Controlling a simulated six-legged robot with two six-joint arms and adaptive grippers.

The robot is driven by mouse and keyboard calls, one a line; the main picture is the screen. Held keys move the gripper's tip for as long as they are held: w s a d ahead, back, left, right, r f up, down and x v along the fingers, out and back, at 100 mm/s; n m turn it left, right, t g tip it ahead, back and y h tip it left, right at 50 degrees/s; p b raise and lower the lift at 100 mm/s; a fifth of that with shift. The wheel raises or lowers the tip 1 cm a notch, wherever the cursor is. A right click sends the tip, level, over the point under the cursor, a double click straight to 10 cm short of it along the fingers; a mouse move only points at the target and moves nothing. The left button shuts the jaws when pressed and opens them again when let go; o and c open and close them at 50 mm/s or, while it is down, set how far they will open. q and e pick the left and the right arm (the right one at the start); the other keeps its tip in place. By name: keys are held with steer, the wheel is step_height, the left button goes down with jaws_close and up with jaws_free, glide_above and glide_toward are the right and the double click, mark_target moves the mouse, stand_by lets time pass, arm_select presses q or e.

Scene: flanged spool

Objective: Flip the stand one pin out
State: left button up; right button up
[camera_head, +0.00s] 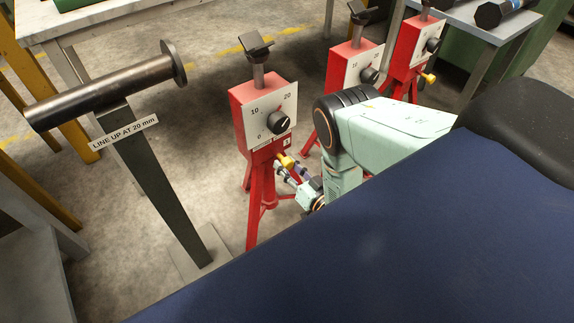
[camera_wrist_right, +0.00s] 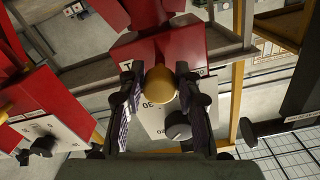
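Stand one (camera_head: 262,115) is a red box on a red tripod, with a white 0-10-20 dial plate, a black knob and a V-shaped head on top. Its yellow pin (camera_head: 285,161) sticks out below the box, and the yellow end also shows in the right wrist view (camera_wrist_right: 160,84). My right gripper (camera_head: 288,172) is at the pin from the lower right. In the wrist view its two fingers stand on either side of the yellow end with visible gaps, so it appears open and not clamped. My left gripper is not in view.
Two more red stands (camera_head: 352,72) (camera_head: 416,45) stand behind to the right. A dark flanged spool (camera_head: 105,88) rests on a post with a sign (camera_head: 125,133) reading "LINE UP AT 20 mm" at left. A bench (camera_head: 85,18) is at the back left.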

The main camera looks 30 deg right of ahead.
steer(key=o, duration=0.3)
steer(key=shift+r, duration=0.15)
steer(key=shift+o, duration=0.5)
steer(key=shift+w, duration=0.15)
steer(key=s, duration=0.7)
steer(key=shift+s+d, duration=0.2)
steer(key=shift+d, duration=0.1)
